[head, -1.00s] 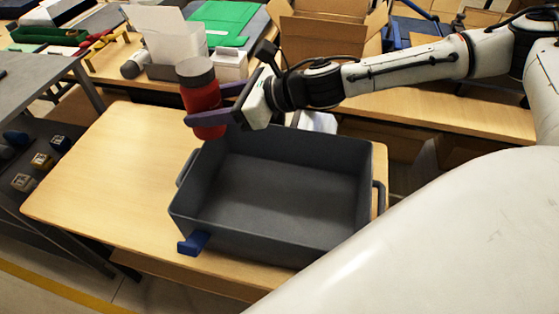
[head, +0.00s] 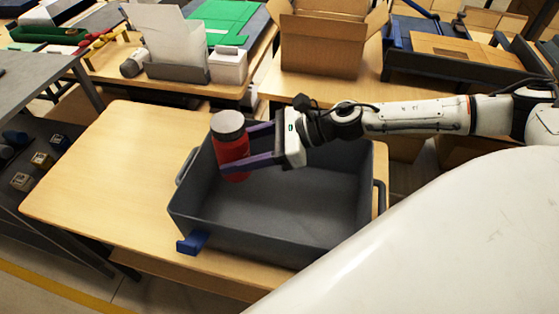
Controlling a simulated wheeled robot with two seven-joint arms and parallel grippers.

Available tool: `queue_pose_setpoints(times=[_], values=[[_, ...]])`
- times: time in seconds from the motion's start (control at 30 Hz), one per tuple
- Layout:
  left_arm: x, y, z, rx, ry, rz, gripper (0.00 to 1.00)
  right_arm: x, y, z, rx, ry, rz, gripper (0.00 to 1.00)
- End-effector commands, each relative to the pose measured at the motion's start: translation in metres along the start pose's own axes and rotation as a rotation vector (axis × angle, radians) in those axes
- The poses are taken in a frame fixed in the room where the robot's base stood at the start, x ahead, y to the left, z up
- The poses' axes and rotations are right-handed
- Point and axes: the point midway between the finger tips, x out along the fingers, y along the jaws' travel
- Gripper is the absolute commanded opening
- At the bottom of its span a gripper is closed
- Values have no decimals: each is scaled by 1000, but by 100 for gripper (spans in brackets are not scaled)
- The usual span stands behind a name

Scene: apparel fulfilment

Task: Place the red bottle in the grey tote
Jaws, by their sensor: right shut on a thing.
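The red bottle (head: 233,157) with a grey lid is held upright in the head view, over the left back part of the grey tote. My right gripper (head: 248,148) has its purple fingers shut on the bottle's sides. The grey tote (head: 255,239) stands on the wooden table, and its visible floor is bare. The bottle hides part of the tote's back left wall. I cannot tell exactly how high the bottle's base is above the tote floor. My left gripper is not in view.
A small blue block (head: 193,242) sits at the tote's front left corner. The wooden table (head: 95,190) is clear to the left of the tote. Behind are an open cardboard box (head: 322,45), a white box (head: 228,65) and a dark tray (head: 470,65).

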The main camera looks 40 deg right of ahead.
Motion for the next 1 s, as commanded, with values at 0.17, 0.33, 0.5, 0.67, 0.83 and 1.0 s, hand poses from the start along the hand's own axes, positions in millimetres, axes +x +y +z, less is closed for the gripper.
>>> queue_pose_setpoints(times=[0.17, 0.33, 0.5, 0.67, 0.83, 1.0], values=[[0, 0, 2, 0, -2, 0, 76, -2, 4, -12, -8, -2, 22, 29], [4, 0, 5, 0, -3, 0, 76, 7, 6, -38, -5, -2, 28, 29], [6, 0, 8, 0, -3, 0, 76, 18, 5, -63, -7, -3, 26, 29], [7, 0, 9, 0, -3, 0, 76, 24, 5, -76, -9, -4, 26, 29], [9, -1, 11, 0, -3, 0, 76, 33, 5, -99, -7, -3, 25, 29], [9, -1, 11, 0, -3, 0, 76, 35, 5, -105, -11, -4, 26, 29]])
